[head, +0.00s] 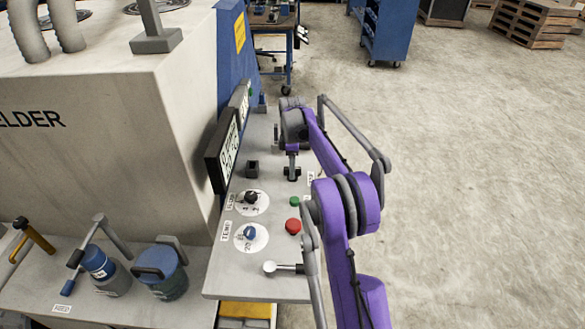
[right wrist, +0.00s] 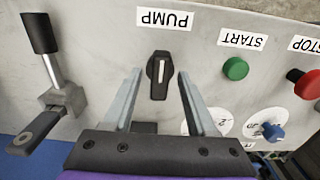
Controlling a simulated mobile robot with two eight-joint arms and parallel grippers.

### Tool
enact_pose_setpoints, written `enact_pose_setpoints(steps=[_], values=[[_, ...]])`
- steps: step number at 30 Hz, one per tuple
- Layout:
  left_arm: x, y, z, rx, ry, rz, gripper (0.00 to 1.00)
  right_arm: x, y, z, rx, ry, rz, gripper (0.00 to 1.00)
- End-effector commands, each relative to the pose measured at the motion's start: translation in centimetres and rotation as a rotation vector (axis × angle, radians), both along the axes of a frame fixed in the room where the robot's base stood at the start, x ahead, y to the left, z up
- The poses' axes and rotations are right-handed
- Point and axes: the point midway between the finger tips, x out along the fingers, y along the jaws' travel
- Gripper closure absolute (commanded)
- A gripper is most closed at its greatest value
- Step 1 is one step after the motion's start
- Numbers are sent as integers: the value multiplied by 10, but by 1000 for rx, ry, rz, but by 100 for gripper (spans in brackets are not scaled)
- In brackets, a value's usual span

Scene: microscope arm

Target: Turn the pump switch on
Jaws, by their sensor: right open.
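The pump switch (right wrist: 159,75) is a black rotary knob with a white mark, set on the grey panel (right wrist: 105,55) beside the PUMP label (right wrist: 164,19). My right gripper (right wrist: 160,73) is open, with one finger on each side of the knob and a visible gap to both. In the head view the right gripper (head: 291,168) is over the panel and largely hides the switch. My left gripper is not in view.
A green START button (right wrist: 235,69) and a red STOP button (right wrist: 306,83) sit to the right of the switch. A black-handled lever (right wrist: 41,40) stands to its left. Two dials (head: 250,203) and a tilted display (head: 226,150) are close by. Open floor (head: 470,180) lies right.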

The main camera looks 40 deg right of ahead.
Motion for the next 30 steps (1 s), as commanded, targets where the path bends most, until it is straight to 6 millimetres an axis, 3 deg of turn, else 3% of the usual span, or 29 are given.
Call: enact_pose_setpoints(steps=[9,19,30], values=[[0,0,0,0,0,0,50,0,0,-3,0,0,0,43],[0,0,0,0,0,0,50,0,0,-3,0,0,0,100],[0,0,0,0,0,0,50,0,0,-3,0,0,-15,100]])
